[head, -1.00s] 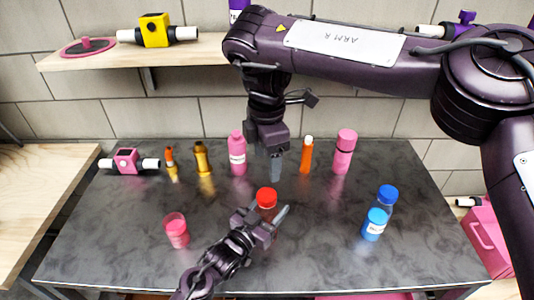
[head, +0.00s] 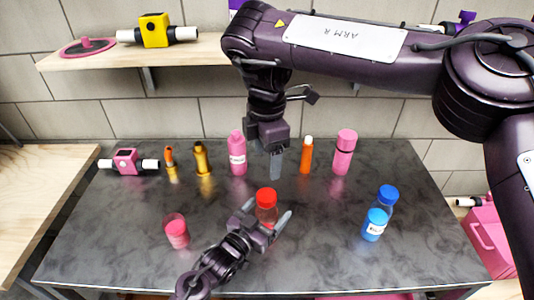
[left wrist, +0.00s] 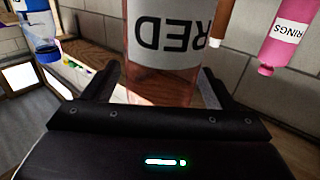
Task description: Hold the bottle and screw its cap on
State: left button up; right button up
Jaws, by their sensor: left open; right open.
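The bottle with a red top (head: 266,196) stands upright near the middle of the table. In the left wrist view its clear reddish body (left wrist: 160,85) carries a white label reading RED. My left gripper (head: 266,212) is open, with one finger on each side of the bottle's body. Contact with the bottle cannot be made out. My right gripper (head: 277,164) is open and empty, pointing down behind the bottle. I cannot tell whether the red top is a seated cap.
A pink-red container (head: 176,231) stands at the left. A pink bottle (head: 237,155), an orange one (head: 306,156) and others line the back. The table front (head: 330,265) is clear.

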pick_arm(q)
jog(key=b+v, duration=0.1)
jog(key=v, duration=0.6)
dwell(0.3)
